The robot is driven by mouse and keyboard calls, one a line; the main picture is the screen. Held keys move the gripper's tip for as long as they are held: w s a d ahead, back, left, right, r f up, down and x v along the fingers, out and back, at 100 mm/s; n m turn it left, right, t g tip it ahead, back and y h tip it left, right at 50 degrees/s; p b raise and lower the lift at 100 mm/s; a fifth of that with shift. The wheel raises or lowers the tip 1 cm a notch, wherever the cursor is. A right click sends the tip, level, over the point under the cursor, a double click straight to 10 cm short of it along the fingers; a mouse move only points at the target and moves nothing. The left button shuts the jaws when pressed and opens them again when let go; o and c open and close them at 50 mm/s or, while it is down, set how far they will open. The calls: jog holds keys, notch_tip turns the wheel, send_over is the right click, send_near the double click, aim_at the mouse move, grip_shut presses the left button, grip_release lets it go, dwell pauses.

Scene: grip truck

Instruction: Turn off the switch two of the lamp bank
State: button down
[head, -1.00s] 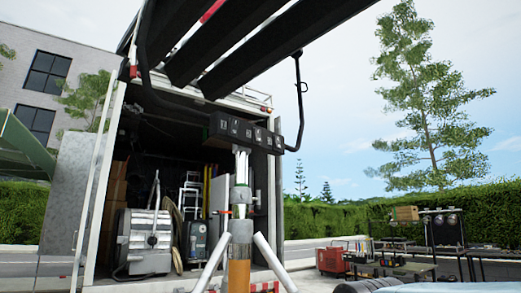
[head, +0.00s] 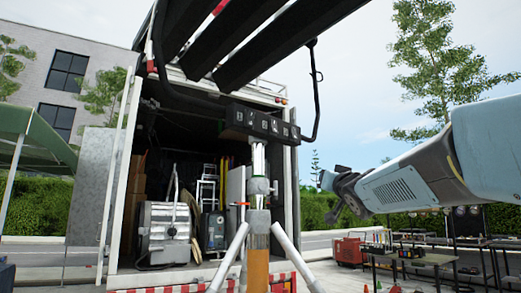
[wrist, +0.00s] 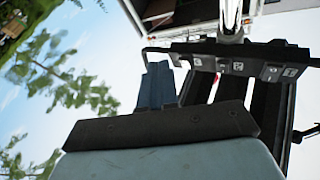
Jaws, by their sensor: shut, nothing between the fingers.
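The lamp bank is a set of long black bars (head: 262,45) overhead, on a stand with a silver column (head: 258,165). Its black switch box (head: 262,123) sits at the top of the column, with several small pale-marked switches in a row. The marks are too small to read surely, so I cannot tell switch two's position. The box also shows in the wrist view (wrist: 215,56), seen upside down. My gripper (head: 328,195) is shut and empty, right of the box and lower in the head view, apart from it. In the wrist view its dark fingers (wrist: 157,85) lie left of the box.
An open truck (head: 125,190) with a grey case (head: 165,235) inside stands behind the lamp stand. A bent black rod (head: 315,90) hangs right of the switch box. Tables with gear (head: 425,258) and a red unit (head: 348,250) stand at the right.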

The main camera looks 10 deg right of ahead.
aim_at(276, 130)
notch_tip(276, 130, up, 11)
jog(key=w+a+n+y, duration=0.1)
jog(key=a+n+y, duration=0.1)
jog(key=n+y, duration=0.7)
jog(key=y, duration=0.5)
jog(key=shift+w+a+r, duration=0.15)
jog(key=shift+w+a, duration=0.15)
jog(key=shift+a, duration=0.1)
jog(key=x, duration=0.4)
jog(key=f+x, duration=0.1)
jog(key=x, duration=0.3)
jog(key=w+x, duration=0.1)
jog(key=x, duration=0.3)
jog(key=shift+a+f, duration=0.2)
jog(key=shift+a, duration=0.05)
jog(key=shift+w+a+f, duration=0.1)
jog(key=shift+w+a, duration=0.25)
jog(key=shift+w, duration=0.1)
